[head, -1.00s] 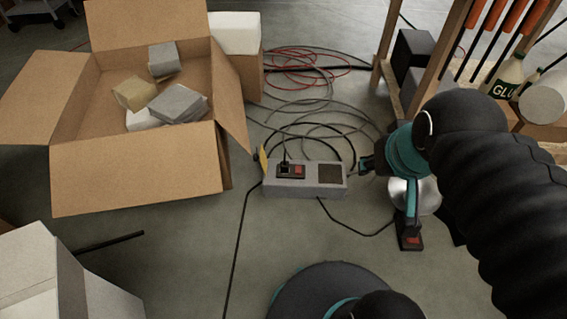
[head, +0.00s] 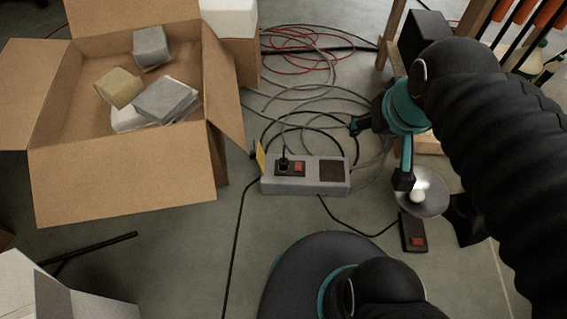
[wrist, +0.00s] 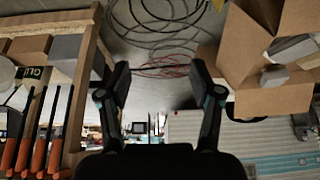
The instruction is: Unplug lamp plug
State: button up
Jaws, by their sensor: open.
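A black plug (head: 284,164) sits upright in the socket panel of a grey power box (head: 320,183) on the floor. A red switch (head: 299,168) is beside the plug. My gripper (head: 379,156) is right of the box in the head view, apart from it, with its fingers spread and nothing between them. In the wrist view my gripper (wrist: 161,80) is open, and neither the plug nor the power box can be made out. A silver dish with a white bulb (head: 417,196), seemingly the lamp, is partly hidden behind my gripper and arm.
An open cardboard box (head: 125,180) with several blocks stands left of the power box. Loose black, grey and red cables (head: 300,95) lie behind it. A black pedal-like block (head: 412,232) lies right. A wooden rack (wrist: 85,90) stands near my gripper. Floor in front is partly clear.

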jog(key=w+a+f+g, duration=0.1)
jog(key=w+a+f, duration=0.1)
jog(key=w, duration=0.4)
jog(key=w+a+f+g, duration=0.1)
jog(key=w+f, duration=0.1)
jog(key=w, duration=0.4)
jog(key=g, duration=0.3)
send_over(284, 161)
notch_tip(284, 161, down, 40)
jog(key=shift+r, duration=0.15)
jog(key=shift+a+f, duration=0.1)
jog(key=shift+f, duration=0.4)
jog(key=shift+f, duration=0.15)
jog(key=shift+f, duration=0.5)
notch_tip(284, 161, down, 8)
jog(key=b, duration=0.5)
jog(key=shift+r, duration=0.15)
jog(key=shift+b, duration=0.55)
